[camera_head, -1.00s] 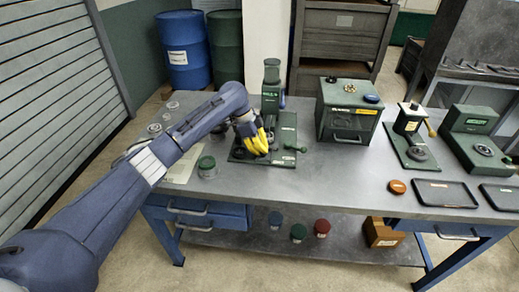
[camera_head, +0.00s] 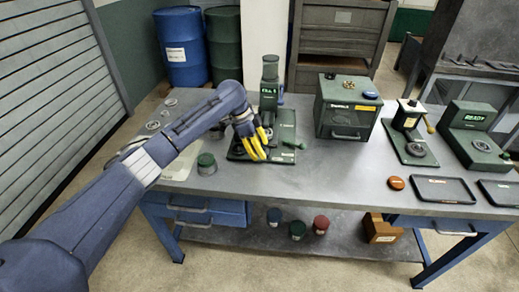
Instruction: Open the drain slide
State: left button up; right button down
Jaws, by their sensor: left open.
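The ring grinder is likely the dark green machine (camera_head: 270,85) with an upright column and a flat base plate (camera_head: 284,125) at the left-centre of the bench. A green lever or knob (camera_head: 290,144) sits at the right front of its base. I cannot tell which part is the drain slide. My left gripper (camera_head: 258,150), with yellow fingers, is open over the front left of the base and hides part of it. I cannot tell whether the fingers touch anything. My right gripper is not in view.
A green box (camera_head: 345,110) with a front handle stands to the right of the machine. A green-lidded jar (camera_head: 207,166) stands left of the base, close to my left forearm. Other green machines (camera_head: 409,130) and dark trays (camera_head: 443,190) fill the bench's right side.

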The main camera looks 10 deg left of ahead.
pick_arm(q)
jog(key=v, duration=1.2)
dwell(0.4)
